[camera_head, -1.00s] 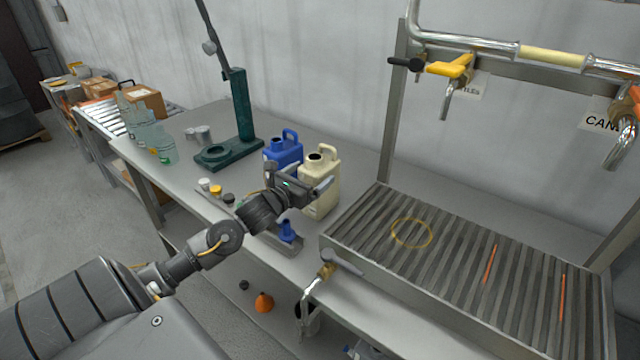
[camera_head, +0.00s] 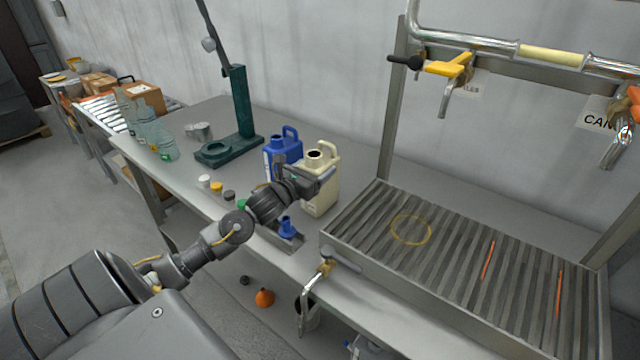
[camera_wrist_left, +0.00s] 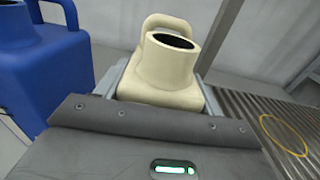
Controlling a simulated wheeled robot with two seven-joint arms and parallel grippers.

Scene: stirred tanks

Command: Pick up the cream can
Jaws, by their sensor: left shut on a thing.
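The cream can (camera_head: 323,199) stands upright on the grey bench, with an open dark mouth and a handle at its top. In the left wrist view the cream can (camera_wrist_left: 165,68) sits between the two jaws, its neck and handle above them. My left gripper (camera_head: 318,180) reaches in from the left and is shut on the can's upper body. The gripper hides part of the can's near side. I cannot tell any gap under the can. My right gripper is not in view.
A blue can (camera_head: 283,150) stands close to the left of the cream can. A slatted metal rack (camera_head: 450,255) lies to the right, under taps.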

